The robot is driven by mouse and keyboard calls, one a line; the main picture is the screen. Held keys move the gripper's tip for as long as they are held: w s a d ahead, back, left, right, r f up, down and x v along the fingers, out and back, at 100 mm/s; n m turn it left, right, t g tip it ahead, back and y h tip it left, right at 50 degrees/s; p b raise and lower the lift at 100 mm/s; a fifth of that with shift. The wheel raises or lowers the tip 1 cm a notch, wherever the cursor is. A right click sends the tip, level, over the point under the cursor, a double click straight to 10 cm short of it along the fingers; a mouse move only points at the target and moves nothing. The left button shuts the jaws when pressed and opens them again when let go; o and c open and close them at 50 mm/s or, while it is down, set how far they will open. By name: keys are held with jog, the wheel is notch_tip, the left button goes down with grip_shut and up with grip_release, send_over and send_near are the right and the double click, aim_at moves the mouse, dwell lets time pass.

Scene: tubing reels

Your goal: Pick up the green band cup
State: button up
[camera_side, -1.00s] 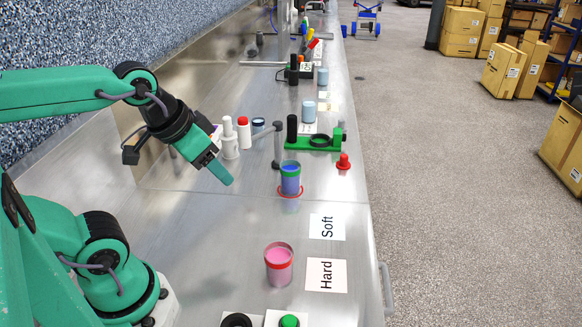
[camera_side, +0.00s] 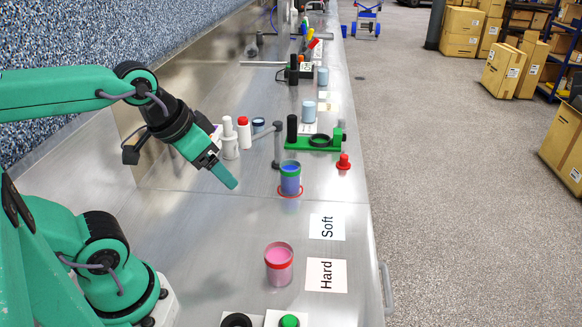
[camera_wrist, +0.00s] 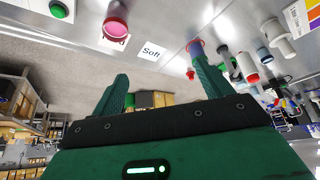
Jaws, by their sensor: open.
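The cup with blue contents and what looks like a green band near its rim (camera_side: 290,180) stands upright on the metal bench, with a red ring around its base. In the wrist view this cup (camera_wrist: 196,48) shows small, beside the tip of the right finger. My gripper (camera_side: 230,180) is left of the cup in the side view, apart from it and tilted down toward the bench. In the wrist view my gripper (camera_wrist: 160,67) has its two fingers spread with nothing between them. A pink cup with a red band (camera_side: 279,268) stands nearer the camera.
The "Soft" card (camera_side: 327,227) and "Hard" card (camera_side: 326,275) lie along the right bench edge. Behind the cup are a green stand (camera_side: 320,145), a red knob (camera_side: 343,162) and white bottles (camera_side: 230,140). The bench left of the cups is clear.

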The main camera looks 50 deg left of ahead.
jog(key=shift+w, duration=0.1)
jog(key=n+g, duration=0.3)
jog(key=g, duration=0.3)
send_over(290, 179)
jog(key=w+a, duration=0.2)
notch_tip(290, 179, down, 16)
jog(key=shift+a+f, duration=0.1)
jog(key=shift+f, duration=3.85)
jog(key=c, duration=1.2)
